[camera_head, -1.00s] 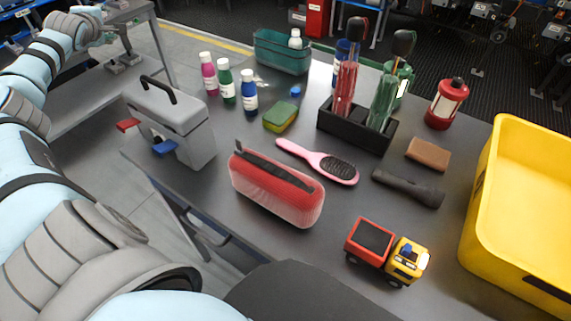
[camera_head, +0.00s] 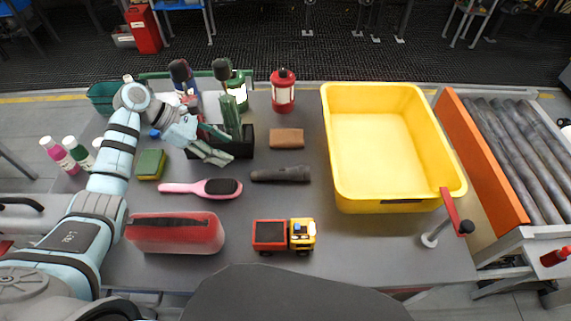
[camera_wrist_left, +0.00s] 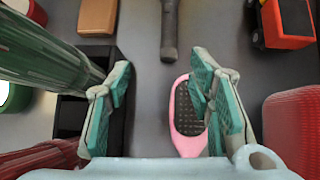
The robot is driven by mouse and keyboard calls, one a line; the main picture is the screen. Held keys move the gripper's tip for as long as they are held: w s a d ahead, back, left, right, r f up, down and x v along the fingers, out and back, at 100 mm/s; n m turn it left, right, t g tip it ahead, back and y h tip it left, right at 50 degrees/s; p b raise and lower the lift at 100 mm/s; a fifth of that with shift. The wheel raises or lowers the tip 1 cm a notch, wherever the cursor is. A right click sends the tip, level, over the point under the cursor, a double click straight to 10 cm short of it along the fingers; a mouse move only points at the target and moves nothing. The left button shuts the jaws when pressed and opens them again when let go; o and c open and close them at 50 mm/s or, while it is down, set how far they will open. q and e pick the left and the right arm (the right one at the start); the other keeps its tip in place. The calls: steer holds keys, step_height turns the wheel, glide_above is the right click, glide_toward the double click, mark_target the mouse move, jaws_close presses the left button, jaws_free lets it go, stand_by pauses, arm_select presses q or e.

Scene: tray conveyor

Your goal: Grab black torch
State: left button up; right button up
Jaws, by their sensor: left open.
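The black torch (camera_head: 281,174) lies flat on the grey table, right of the pink hairbrush (camera_head: 203,188) and below the brown block (camera_head: 286,138). In the left wrist view the torch (camera_wrist_left: 170,30) shows at the top middle, ahead of the fingertips. My left gripper (camera_head: 225,145) is open and empty, left of the torch and above the table by the black holder. The left wrist view shows its two teal-padded fingers (camera_wrist_left: 162,80) wide apart, with the brush head (camera_wrist_left: 190,115) below the right finger. My right gripper is not in view.
A black holder (camera_head: 240,148) with tall bottles stands close to my left gripper. A red pouch (camera_head: 175,232) and a toy truck (camera_head: 284,236) lie nearer the front. An empty yellow bin (camera_head: 385,205) stands right of the torch. Table around the torch is mostly clear.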

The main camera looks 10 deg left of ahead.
arm_select(q)
glide_toward(278, 171)
steer(key=shift+g+h, duration=0.3)
steer(key=b+x, duration=0.3)
steer(key=x, duration=0.6)
steer(key=shift+w+f, duration=0.25)
steer(key=shift+f, duration=0.1)
jaws_close()
